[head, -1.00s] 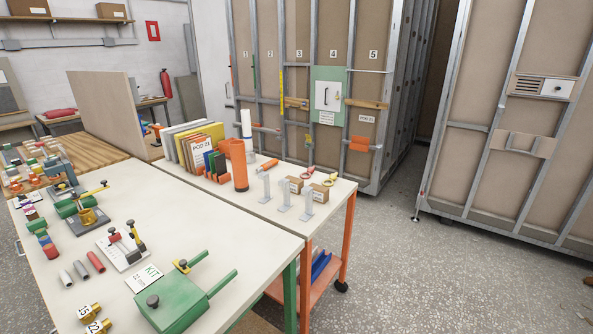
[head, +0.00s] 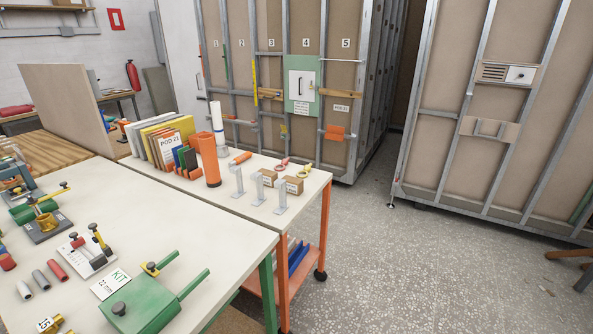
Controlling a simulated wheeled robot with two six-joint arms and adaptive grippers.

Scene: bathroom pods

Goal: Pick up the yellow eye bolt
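The yellow eye bolt (head: 304,171) appears as a small yellow piece with a ring, near the far right corner of the white-topped cart (head: 222,201) in the head view. It is small in the picture and its fine shape is hard to make out. A similar pink piece (head: 282,163) lies just to its left. Neither of my grippers is in view.
A nearer table (head: 185,232) holds a green clamp block (head: 140,308) and fittings.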

